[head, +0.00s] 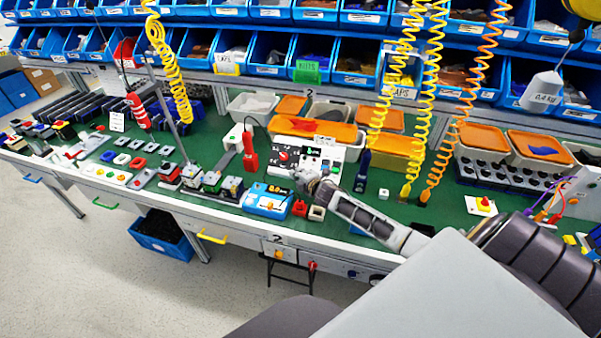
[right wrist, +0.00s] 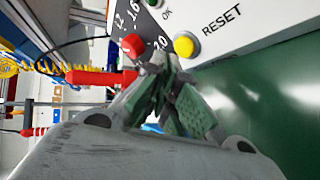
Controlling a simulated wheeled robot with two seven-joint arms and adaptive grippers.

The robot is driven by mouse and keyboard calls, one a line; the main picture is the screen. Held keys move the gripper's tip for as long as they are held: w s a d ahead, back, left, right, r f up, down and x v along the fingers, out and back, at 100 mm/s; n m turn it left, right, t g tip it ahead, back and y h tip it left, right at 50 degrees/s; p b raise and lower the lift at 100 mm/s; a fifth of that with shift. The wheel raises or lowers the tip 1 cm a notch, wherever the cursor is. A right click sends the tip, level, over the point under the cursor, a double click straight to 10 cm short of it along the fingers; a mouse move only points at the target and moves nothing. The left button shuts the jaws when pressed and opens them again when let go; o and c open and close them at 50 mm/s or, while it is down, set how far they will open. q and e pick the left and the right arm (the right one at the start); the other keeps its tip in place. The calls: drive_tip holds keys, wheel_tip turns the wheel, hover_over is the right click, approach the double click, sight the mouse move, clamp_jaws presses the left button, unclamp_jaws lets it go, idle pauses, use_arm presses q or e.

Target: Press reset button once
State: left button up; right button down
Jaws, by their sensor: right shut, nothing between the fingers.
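The reset button is a yellow round button (right wrist: 184,46) beside the printed word RESET on a white control panel (right wrist: 258,22) in the right wrist view. The same panel (head: 325,153) stands on the green bench in the head view. A red round knob or button (right wrist: 132,45) sits beside the yellow one, by a numbered scale. My right gripper (head: 314,184) is at the panel's front. In the wrist view the right gripper (right wrist: 158,62) is shut and empty, its tips just below and between the red and yellow buttons; I cannot tell whether they touch. My left gripper is out of view.
Yellow coiled cords (head: 436,90) hang at the right. Blue bins line the shelves behind.

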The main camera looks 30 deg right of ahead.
drive_tip(key=shift+w+d+f, duration=0.35)
drive_tip(key=shift+d+f, duration=0.05)
drive_tip(key=shift+f, duration=0.15)
idle(1.5)
drive_tip(key=shift+s+r, duration=0.1)
drive_tip(key=shift+r, duration=0.05)
drive_tip(key=shift+s+a+r+p, duration=0.3)
drive_tip(key=shift+a+r+p, duration=0.15)
drive_tip(key=shift+p, duration=0.1)
idle(0.5)
drive_tip(key=s+a+r+p, duration=0.1)
drive_tip(key=p, duration=0.1)
drive_tip(key=s+a+r+p, duration=0.1)
drive_tip(key=r+p, duration=0.1)
drive_tip(key=shift+s+a+r, duration=0.15)
drive_tip(key=shift+a+r, duration=0.15)
drive_tip(key=shift+a, duration=0.05)
drive_tip(key=shift+s+f, duration=0.1)
drive_tip(key=shift+f, duration=0.05)
idle(1.0)
